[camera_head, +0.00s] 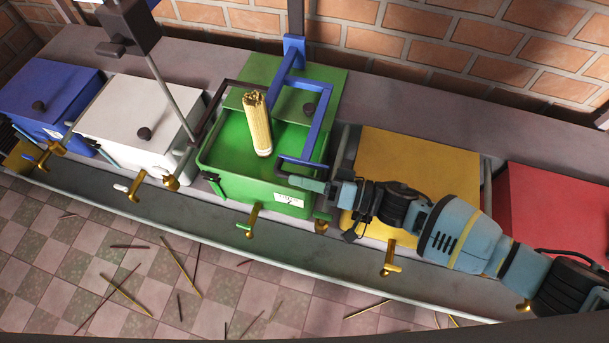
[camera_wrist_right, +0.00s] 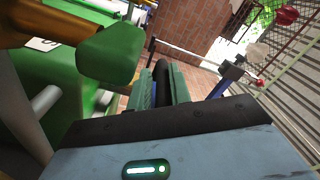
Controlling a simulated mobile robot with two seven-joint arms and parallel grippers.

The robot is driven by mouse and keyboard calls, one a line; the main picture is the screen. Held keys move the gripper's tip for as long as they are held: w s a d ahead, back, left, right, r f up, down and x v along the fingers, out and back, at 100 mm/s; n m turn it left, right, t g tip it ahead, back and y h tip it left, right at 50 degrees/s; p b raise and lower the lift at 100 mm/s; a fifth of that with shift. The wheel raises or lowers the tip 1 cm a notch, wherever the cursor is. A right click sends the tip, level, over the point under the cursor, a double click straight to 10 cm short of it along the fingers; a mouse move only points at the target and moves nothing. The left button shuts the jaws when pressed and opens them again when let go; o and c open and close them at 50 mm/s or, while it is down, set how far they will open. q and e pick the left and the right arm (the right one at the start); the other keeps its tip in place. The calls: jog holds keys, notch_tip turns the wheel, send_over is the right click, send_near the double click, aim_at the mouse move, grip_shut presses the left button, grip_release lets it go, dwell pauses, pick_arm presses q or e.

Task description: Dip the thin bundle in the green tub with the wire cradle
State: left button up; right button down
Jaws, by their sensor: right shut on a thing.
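The green tub (camera_head: 222,183) stands in the middle of the row in the head view, its lid (camera_head: 300,100) raised at the back. A tan bundle of thin sticks (camera_head: 256,118) stands nearly upright over the tub's opening. A pale band shows at its lower end; I cannot tell whether that end touches the contents. A blue bar frame (camera_head: 325,112) comes from the post behind and bends down over the tub's right side. My right gripper (camera_head: 297,183) is shut on a dark grip (camera_wrist_right: 162,82) at the frame's lower front end. No separate wire cradle is clearly visible. My left gripper is out of view.
White (camera_head: 125,115) and blue (camera_head: 40,95) lidded tubs stand left, yellow (camera_head: 405,160) and red (camera_head: 560,200) ones right. Brass taps (camera_head: 253,222) stick out in front. A grey rod (camera_head: 165,90) slants down beside the green tub. Loose sticks litter the tiled floor.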

jog(key=shift+s+f, duration=0.1)
jog(key=c, duration=1.4)
grip_release()
jog(key=shift+d, duration=0.1)
jog(key=p+v, duration=0.2)
jog(key=v, duration=0.5)
jog(key=shift+d+p, duration=0.3)
jog(key=shift+s, duration=0.1)
